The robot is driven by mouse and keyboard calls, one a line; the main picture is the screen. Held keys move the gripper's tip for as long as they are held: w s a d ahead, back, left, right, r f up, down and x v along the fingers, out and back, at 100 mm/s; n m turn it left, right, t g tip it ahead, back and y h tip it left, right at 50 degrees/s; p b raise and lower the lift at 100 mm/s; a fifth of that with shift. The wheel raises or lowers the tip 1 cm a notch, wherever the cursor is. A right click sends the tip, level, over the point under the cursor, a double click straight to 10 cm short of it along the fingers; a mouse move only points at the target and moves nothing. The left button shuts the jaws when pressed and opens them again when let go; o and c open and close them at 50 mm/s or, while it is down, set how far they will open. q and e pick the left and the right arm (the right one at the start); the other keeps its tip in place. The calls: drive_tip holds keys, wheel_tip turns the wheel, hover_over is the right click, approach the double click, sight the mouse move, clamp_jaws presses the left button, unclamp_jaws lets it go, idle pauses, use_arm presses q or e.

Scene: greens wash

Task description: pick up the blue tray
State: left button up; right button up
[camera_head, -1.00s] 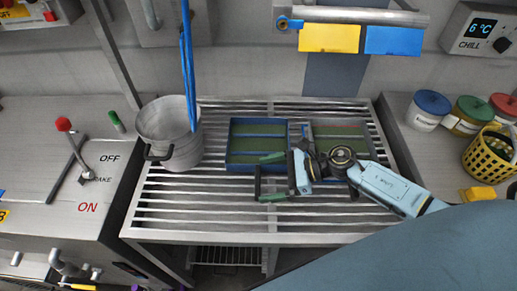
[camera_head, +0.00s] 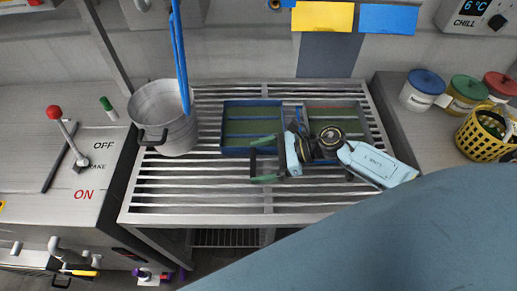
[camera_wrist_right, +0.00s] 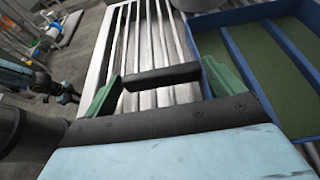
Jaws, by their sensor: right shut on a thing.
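The blue tray (camera_head: 252,102), with green-floored compartments, lies on the slatted metal rack. It also shows at the right of the right wrist view (camera_wrist_right: 246,14). My right gripper (camera_head: 260,162) comes in from the right, over the tray's front right corner and the slats before it. The gripper's upper finger hides part of the tray's front wall. My left gripper is not seen.
A metal pot (camera_head: 166,120) stands left of the tray. A second, grey-rimmed tray (camera_head: 338,104) lies to the right, partly behind my right wrist. Lidded jars (camera_head: 422,92) and a yellow basket (camera_head: 484,136) stand on the right counter. The front slats are mostly clear.

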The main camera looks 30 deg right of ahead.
drive_tip(key=shift+r, duration=0.25)
